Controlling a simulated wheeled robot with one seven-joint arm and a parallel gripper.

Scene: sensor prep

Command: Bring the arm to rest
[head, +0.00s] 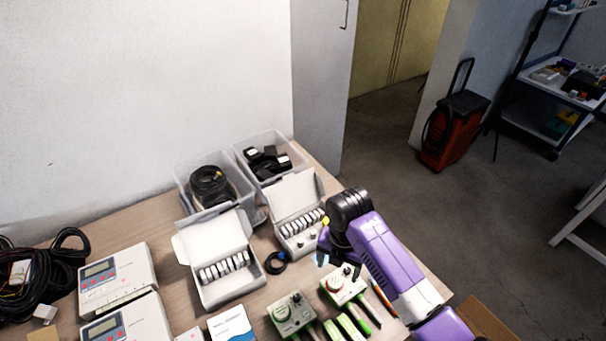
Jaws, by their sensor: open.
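My arm reaches in from the lower right of the head view, in purple, white and black. My gripper (338,262) is open over the right part of the table, and I see nothing between its fingers. It is just right of and in front of an open white box (296,240) with several round white pieces, and above a green-and-white device (343,284). I cannot tell whether it touches anything. Part of the box and table is hidden behind the arm.
On the wooden table (135,225) are a second open white box (222,272), two clear bins (203,215) (283,172), grey meters (117,278), a second green device (292,313) and black cables (45,275). A red wheeled case (455,130) and shelf cart (555,85) stand beyond open floor (400,180).

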